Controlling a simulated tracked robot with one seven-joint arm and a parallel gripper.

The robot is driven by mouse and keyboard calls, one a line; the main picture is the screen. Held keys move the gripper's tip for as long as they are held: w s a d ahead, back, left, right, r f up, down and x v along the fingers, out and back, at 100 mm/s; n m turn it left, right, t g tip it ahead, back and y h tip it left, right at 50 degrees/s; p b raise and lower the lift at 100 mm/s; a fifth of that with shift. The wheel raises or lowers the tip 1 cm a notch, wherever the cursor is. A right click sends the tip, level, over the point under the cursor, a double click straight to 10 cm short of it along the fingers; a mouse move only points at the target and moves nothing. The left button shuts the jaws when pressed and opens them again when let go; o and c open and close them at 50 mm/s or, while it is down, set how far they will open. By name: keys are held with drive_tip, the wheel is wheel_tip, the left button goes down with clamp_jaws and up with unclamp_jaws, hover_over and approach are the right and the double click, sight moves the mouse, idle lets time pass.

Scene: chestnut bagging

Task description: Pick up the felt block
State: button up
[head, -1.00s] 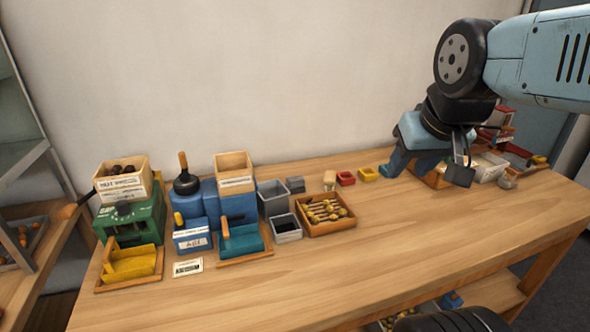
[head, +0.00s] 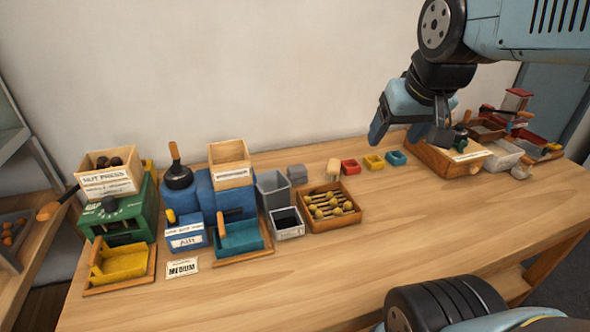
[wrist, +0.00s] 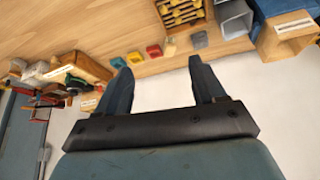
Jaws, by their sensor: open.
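A small grey block (head: 297,173), which looks like the felt block, lies on the table behind a wooden tray of gold-topped pieces. The wrist view also shows this grey block (wrist: 199,40), beyond the right fingertip. My gripper (head: 385,125) is above the back of the table, to the right of the block, apart from it and well above the tabletop. In the wrist view my gripper (wrist: 160,68) has its two fingers spread wide with nothing between them. Its far finger is hard to make out in the head view.
A pale tan piece (head: 333,168) and red (head: 350,166), yellow (head: 374,162) and blue (head: 397,158) small trays stand right of the grey block. A grey bin (head: 273,192) is left of it, the wooden tray (head: 331,224) in front. The table's front right is clear.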

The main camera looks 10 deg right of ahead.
drive_tip(key=o, duration=0.4)
drive_tip(key=shift+n+g+y, duration=0.3)
drive_tip(key=shift+n+g, duration=0.1)
drive_tip(key=shift+n, duration=0.1)
drive_tip(key=w+a+f, duration=0.1)
drive_tip(key=w, duration=0.3)
drive_tip(key=w+a+f, duration=0.2)
drive_tip(key=w, duration=0.3)
drive_tip(key=w+a+f, duration=0.2)
drive_tip(key=w, duration=0.2)
drive_tip(key=shift+w+f, duration=0.15)
drive_tip(key=n, duration=0.1)
approach(298, 168)
drive_tip(key=x, duration=0.6)
drive_tip(key=shift+w+d+f, duration=0.15)
drive_tip(key=shift+w+d, duration=0.05)
drive_tip(key=shift+d, duration=0.1)
drive_tip(key=shift+a+x, duration=0.2)
drive_tip(key=shift+x, duration=1.1)
drive_tip(key=shift+a+x, duration=0.2)
drive_tip(key=shift+x, duration=1.1)
